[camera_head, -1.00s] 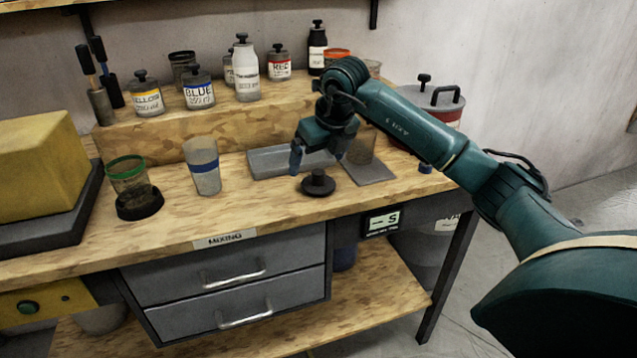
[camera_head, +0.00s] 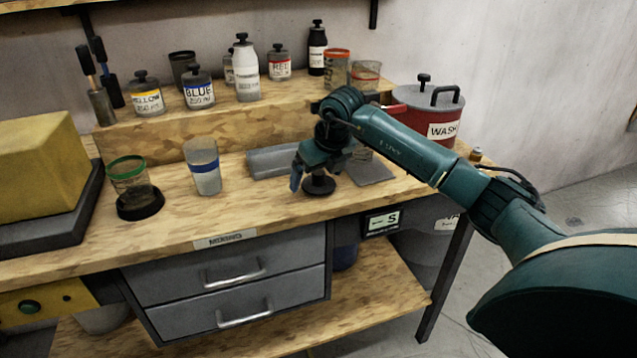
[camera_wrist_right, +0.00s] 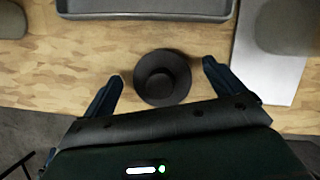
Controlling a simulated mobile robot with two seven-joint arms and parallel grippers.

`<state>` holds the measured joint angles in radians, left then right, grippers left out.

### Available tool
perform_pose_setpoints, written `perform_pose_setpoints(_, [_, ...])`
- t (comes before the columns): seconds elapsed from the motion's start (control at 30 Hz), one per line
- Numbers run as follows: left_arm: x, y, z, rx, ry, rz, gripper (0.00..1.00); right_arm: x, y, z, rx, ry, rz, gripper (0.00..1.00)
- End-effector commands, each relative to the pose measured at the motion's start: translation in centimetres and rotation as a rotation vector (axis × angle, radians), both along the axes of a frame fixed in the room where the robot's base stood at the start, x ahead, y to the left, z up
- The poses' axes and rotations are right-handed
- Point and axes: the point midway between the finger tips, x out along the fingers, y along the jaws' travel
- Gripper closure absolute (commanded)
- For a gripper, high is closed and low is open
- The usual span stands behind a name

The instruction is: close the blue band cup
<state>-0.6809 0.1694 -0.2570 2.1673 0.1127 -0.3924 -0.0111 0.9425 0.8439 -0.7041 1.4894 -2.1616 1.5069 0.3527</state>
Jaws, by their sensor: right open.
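The blue band cup (camera_head: 204,167) stands upright on the bench, clear with a blue stripe, and its top shows no lid. A round black lid with a knob (camera_head: 319,185) lies on the bench to the right of the cup. My right gripper (camera_head: 312,184) is open and low over the lid. In the right wrist view the lid (camera_wrist_right: 162,77) lies between and just beyond the two spread fingertips (camera_wrist_right: 162,72); I see no contact. My left gripper is out of view.
Paint bottles line the raised shelf. Bench between cup and lid is clear.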

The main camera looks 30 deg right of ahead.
Motion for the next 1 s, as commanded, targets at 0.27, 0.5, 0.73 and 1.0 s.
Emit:
perform_pose_setpoints(0.27, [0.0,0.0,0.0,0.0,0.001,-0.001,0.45,0.0,0.0,0.1,0.0,0.0,0.0,0.23])
perform_pose_setpoints(0.5, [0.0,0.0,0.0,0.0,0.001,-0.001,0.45,0.0,0.0,0.1,0.0,0.0,0.0,0.43])
perform_pose_setpoints(0.73, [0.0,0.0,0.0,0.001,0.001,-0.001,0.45,0.0,0.0,0.1,0.0,0.0,0.0,0.54])
perform_pose_setpoints(1.0, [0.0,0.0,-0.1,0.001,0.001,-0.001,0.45,0.1,0.0,1.5,0.0,-0.004,0.0,0.54])
